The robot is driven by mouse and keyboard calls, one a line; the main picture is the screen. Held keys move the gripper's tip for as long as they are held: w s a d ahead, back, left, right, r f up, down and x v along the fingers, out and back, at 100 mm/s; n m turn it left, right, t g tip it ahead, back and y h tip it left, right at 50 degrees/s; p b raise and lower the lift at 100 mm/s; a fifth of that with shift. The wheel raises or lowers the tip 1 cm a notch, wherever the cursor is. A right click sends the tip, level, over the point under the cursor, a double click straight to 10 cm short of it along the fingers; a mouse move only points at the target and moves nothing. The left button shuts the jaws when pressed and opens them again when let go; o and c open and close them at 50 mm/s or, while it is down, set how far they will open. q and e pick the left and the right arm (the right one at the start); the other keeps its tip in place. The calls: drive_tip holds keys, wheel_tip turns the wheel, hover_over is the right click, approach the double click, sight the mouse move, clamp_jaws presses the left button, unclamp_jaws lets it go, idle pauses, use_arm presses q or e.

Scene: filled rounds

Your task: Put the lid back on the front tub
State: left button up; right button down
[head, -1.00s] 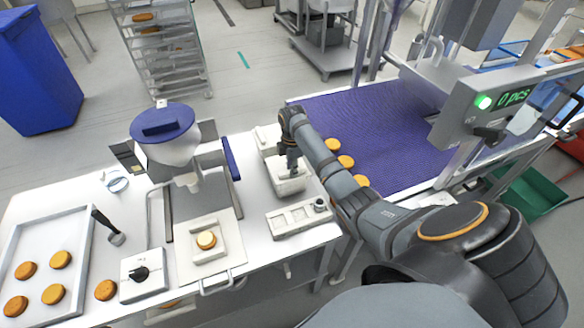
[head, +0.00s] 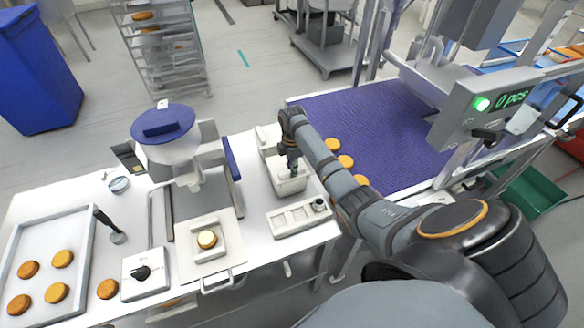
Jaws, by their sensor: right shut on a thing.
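My right gripper (head: 292,167) points down at the front tub (head: 293,187), a pale box on the white table between the filling machine and the purple belt. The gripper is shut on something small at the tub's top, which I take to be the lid. The fingers and the dark wrist hide most of it, so I cannot tell whether the lid touches the rim. Another pale tub (head: 265,134) stands just behind, partly hidden by my arm. My left gripper is not in view.
The purple belt (head: 375,135) with several rounds lies to the right, under my forearm.

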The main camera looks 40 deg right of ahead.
drive_tip(key=shift+f, duration=0.2)
idle(0.4)
drive_tip(key=c, duration=0.7)
unclamp_jaws()
wheel_tip(320, 180, up, 7)
drive_tip(key=p, duration=0.8)
